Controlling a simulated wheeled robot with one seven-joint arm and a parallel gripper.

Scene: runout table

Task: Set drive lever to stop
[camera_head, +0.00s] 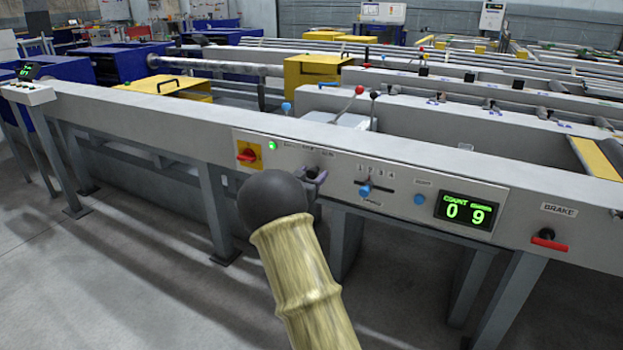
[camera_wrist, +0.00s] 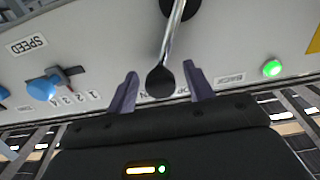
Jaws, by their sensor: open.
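The drive lever (camera_wrist: 172,42) is a chrome rod with a black knob (camera_wrist: 160,82), seen in the wrist view. It runs from a round black pivot (camera_wrist: 180,7) on the grey panel. My gripper (camera_wrist: 160,70) is open, with one purple-grey finger on each side of the knob and a gap to both. The position labels behind the knob are partly hidden and too small to read for sure. In the head view my gripper (camera_head: 318,182) is at the panel front, and my arm hides most of the lever.
Floor (camera_head: 120,285) in front is clear at left.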

